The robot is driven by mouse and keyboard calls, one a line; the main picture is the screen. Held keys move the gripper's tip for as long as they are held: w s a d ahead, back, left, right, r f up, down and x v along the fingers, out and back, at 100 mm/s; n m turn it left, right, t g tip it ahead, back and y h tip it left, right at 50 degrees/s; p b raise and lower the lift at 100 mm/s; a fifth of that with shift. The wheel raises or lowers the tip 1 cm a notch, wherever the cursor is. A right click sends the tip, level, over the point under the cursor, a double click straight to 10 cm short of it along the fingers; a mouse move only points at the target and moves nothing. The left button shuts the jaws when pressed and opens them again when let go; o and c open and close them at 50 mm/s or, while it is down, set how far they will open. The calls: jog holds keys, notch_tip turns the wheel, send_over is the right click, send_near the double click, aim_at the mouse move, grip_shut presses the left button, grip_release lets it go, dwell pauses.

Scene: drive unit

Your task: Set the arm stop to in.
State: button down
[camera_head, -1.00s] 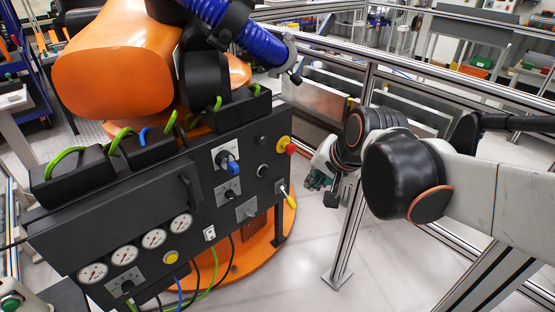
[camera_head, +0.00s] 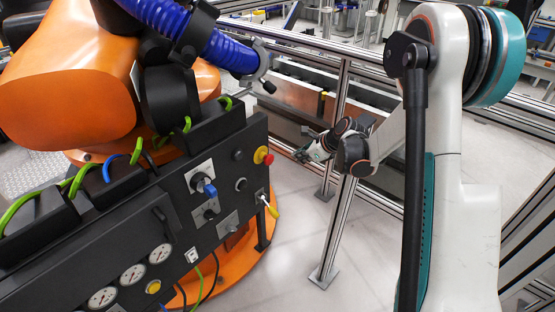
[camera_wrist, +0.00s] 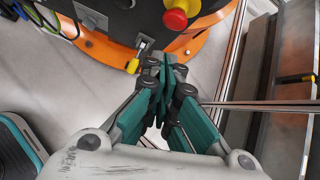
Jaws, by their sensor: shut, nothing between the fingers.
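The arm stop appears to be the red mushroom button on a yellow collar (camera_head: 263,155) at the upper right end of the dark control panel (camera_head: 120,222). In the wrist view my gripper's teal fingers (camera_wrist: 163,62) are together and empty, below the button in the picture. Whether the button is in or out is hard to tell.
A yellow-handled lever (camera_head: 270,207) juts from the panel below the button; it is left of my fingers in the wrist view (camera_wrist: 133,66). A blue rotary switch (camera_head: 208,188) is further left. A metal fence post (camera_head: 335,215) stands right of the panel.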

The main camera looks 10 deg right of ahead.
notch_tip(320, 180, down, 4)
jog(key=w+d+m, duration=0.1)
jog(key=w+m, duration=0.1)
jog(key=b, duration=0.3)
send_near(271, 163)
notch_tip(271, 163, down, 6)
jog(key=w+a, duration=0.1)
jog(key=w, duration=0.1)
jog(key=shift+w+r+m+y, duration=0.2)
jog(key=shift+w+m+y, duration=0.1)
jog(key=shift+m, duration=0.1)
jog(key=shift+a, duration=0.1)
jog(key=shift+w+a+b, duration=0.45)
jog(key=shift+w+a, duration=0.1)
jog(key=shift+w, duration=0.2)
